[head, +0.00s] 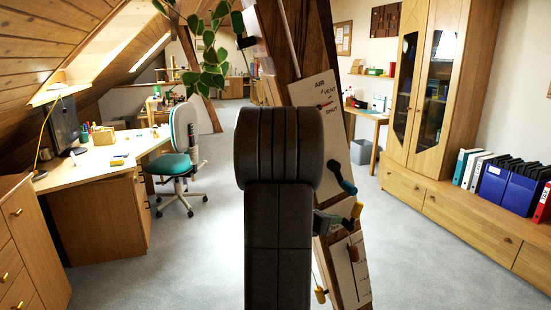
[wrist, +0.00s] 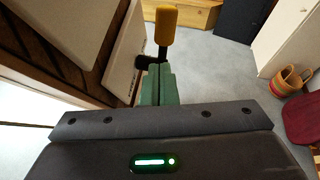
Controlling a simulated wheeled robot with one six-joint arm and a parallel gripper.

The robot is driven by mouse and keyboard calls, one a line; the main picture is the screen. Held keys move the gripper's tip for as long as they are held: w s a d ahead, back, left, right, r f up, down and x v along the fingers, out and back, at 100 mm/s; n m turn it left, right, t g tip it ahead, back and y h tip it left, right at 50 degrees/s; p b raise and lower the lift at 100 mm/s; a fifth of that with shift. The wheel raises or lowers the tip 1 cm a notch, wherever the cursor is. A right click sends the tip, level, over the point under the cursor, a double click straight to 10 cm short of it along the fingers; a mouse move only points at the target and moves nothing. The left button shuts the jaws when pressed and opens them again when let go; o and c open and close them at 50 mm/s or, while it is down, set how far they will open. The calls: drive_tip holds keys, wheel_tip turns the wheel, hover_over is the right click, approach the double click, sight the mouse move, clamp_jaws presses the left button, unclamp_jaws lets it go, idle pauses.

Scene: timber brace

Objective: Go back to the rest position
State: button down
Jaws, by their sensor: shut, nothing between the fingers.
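My gripper (wrist: 156,84) shows in the wrist view with its green fingers shut and nothing between them. A yellow handle (wrist: 165,26) on a black lever stands just beyond the fingertips. I cannot tell whether they touch. In the head view my own arm fills the middle and hides most of my gripper. The slanted timber brace (head: 325,60) rises behind the arm.
A desk (head: 110,155) and a teal office chair (head: 178,160) stand at the left. A tall wooden cabinet (head: 430,80) and low drawers (head: 465,220) with binders line the right. A trailing plant (head: 210,60) hangs near the brace. Grey floor is free on both sides.

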drive_tip(key=shift+s+a+f+n+t+h+b, duration=0.2)
drive_tip(key=shift+f+t+h+b, duration=0.4)
drive_tip(key=shift+b, duration=1.1)
drive_tip(key=shift+a+f+n+t+h+b, duration=0.1)
drive_tip(key=shift+a+f+t+h+b, duration=0.2)
drive_tip(key=shift+f+h+b, duration=0.95)
drive_tip(key=shift+s+a+f+n+t+h+b, duration=0.1)
drive_tip(key=shift+a+t+h+b, duration=0.25)
drive_tip(key=shift+b, duration=1.8)
drive_tip(key=shift+d, duration=0.1)
